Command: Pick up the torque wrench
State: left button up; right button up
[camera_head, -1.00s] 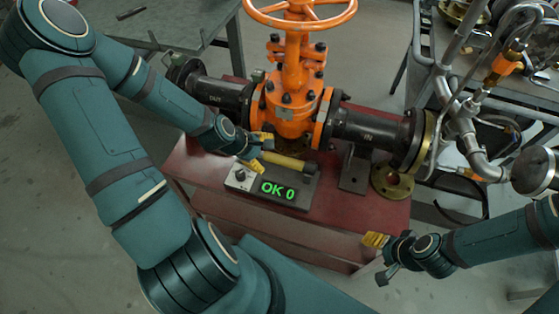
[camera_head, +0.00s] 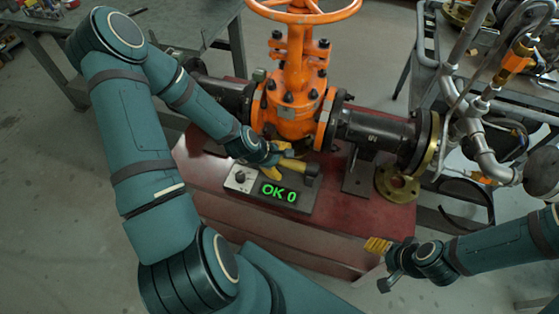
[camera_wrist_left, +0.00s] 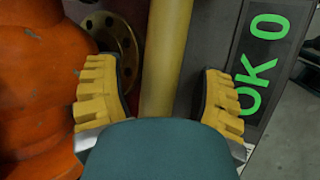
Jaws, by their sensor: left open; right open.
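The torque wrench (camera_head: 293,165) lies on its dark base, with a yellow shaft and a dark end at the right. The base carries a display (camera_head: 278,192) reading "OK 0" in green. In the left wrist view the yellow shaft (camera_wrist_left: 166,55) runs between the two yellow fingers of my left gripper (camera_wrist_left: 162,100), with a gap on each side. My left gripper (camera_head: 273,164) is open around the wrench in the head view and hides part of it. My right gripper (camera_head: 381,264) is open and empty, off the front right of the red bench.
The orange gate valve (camera_head: 293,110) with its handwheel stands just behind the wrench, joined to dark pipes (camera_head: 380,135). A brass flange (camera_head: 397,184) lies on the red bench (camera_head: 335,235) at the right. The bench's front is clear.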

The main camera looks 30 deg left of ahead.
pick_arm(q)
grip_shut()
